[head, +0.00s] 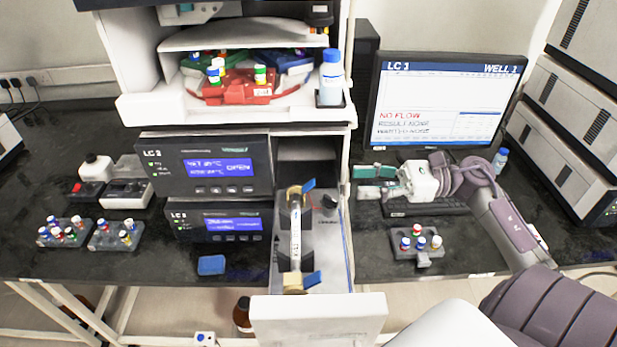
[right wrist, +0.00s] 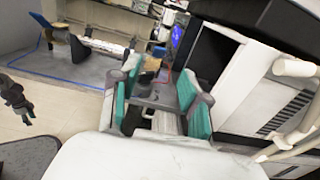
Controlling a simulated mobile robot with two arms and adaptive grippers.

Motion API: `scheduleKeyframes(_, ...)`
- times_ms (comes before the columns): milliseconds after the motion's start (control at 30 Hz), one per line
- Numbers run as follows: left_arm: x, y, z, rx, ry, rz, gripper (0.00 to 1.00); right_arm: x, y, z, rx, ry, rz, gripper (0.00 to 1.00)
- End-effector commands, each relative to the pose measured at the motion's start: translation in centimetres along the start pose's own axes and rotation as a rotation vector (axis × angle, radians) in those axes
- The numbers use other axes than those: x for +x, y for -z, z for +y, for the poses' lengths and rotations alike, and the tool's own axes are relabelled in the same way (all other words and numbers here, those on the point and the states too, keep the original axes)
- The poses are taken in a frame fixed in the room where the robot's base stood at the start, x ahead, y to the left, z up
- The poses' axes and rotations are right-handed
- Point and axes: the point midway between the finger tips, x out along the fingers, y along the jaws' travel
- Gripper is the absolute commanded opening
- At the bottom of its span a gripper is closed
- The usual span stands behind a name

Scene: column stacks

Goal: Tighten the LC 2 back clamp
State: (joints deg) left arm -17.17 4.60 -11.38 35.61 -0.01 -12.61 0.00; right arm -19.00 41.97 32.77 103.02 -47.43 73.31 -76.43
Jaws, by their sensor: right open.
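The pulled-out drawer (head: 340,240) of the middle stack holds a slim column (head: 296,235) between two brass clamps with blue levers. The back clamp (head: 294,192) has its blue lever (head: 308,184) sticking out to the right. The front clamp (head: 293,284) has a similar lever (head: 312,280). My right gripper (head: 372,182) is open and empty, right of the drawer, its teal fingers pointing left toward the back clamp, apart from it. In the right wrist view the back clamp (right wrist: 150,66) shows beyond the open fingers (right wrist: 158,98).
A vial rack (head: 418,248) sits on the right bench. The instrument modules (head: 205,168) stand left of the drawer. A blue block (head: 211,265) lies near the front edge.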

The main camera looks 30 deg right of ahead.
Motion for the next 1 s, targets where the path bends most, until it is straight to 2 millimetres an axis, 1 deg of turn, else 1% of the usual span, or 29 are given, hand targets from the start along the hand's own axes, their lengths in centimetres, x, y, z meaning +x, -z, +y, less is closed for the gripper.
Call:
scheduleKeyframes(33, -0.8, 0.0, 0.7, 0.0, -0.009, -0.002, 0.46, 1.2, -0.5, 0.1, -0.001, -0.004, -0.003, 0.46)
scheduleKeyframes(67, -1.1, -0.1, 1.0, 0.0, -0.013, -0.002, 0.46, 1.9, -0.6, 0.1, -0.002, -0.003, -0.003, 0.46)
scheduleKeyframes(167, -1.9, -0.1, 1.4, 0.002, -0.017, -0.003, 0.46, 4.1, -0.6, 0.0, -0.001, -0.003, -0.003, 0.46)
scheduleKeyframes(300, -2.9, -0.1, 0.8, 0.004, -0.011, -0.004, 0.46, 6.8, -0.5, 0.0, 0.0, -0.002, -0.004, 0.46)
scheduleKeyframes(400, -3.4, 0.0, 0.2, 0.004, -0.003, -0.005, 0.46, 8.4, -0.4, 0.0, 0.001, -0.002, -0.003, 0.46)
scheduleKeyframes(500, -3.7, 0.1, -0.2, 0.003, 0.001, -0.004, 0.46, 9.4, -0.3, 0.0, 0.0, 0.0, -0.002, 0.46)
scheduleKeyframes(633, -3.9, 0.1, -0.3, 0.001, 0.003, -0.004, 0.46, 10.2, -0.1, 0.0, 0.001, -0.001, -0.002, 0.46)
scheduleKeyframes(900, -3.8, 0.2, -0.3, 0.0, 0.003, -0.003, 0.46, 10.3, 0.0, 0.0, 0.001, 0.0, -0.001, 0.46)
scheduleKeyframes(933, -3.8, 0.2, -0.3, 0.0, 0.003, -0.003, 0.46, 10.3, 0.0, 0.0, 0.001, 0.0, -0.001, 0.44)
scheduleKeyframes(1000, -3.8, 0.2, -0.3, 0.0, 0.002, -0.003, 0.46, 10.3, 0.0, 0.0, 0.001, 0.0, -0.001, 0.33)
